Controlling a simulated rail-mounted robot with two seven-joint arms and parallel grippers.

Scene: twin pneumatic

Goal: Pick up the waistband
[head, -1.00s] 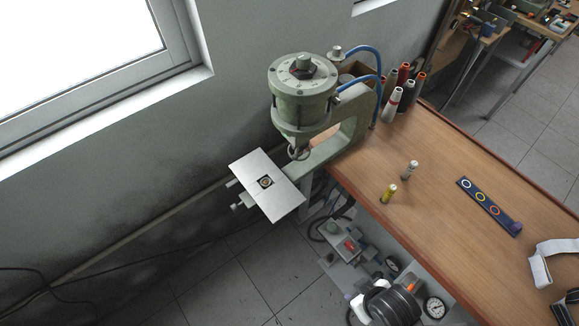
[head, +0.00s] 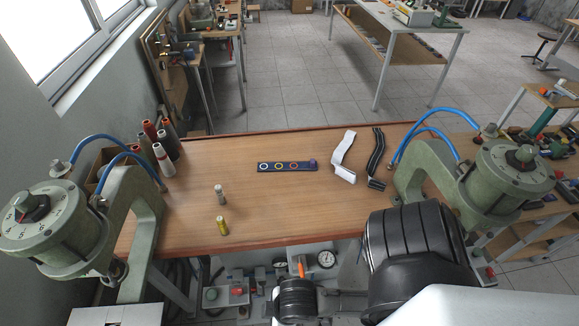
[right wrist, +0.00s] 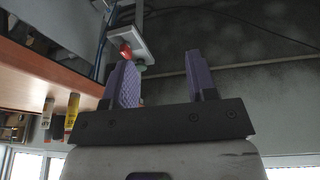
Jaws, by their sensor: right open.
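A white folded strip (head: 343,157) and a black strip with pale lines (head: 376,158) lie side by side on the right part of the wooden table (head: 200,178). I cannot tell for certain which is the waistband. In the right wrist view my right gripper (right wrist: 160,68) has its two purple fingers apart, with nothing between them. Neither strip shows in that view. The head view shows parts of my arm at the lower right, but not the gripper's fingers. My left gripper is not in view.
Green presses stand at the table's left (head: 135,225) and right (head: 430,170) ends. A dark bar with coloured rings (head: 287,166) lies mid-table. Thread cones (head: 163,160) stand back left.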

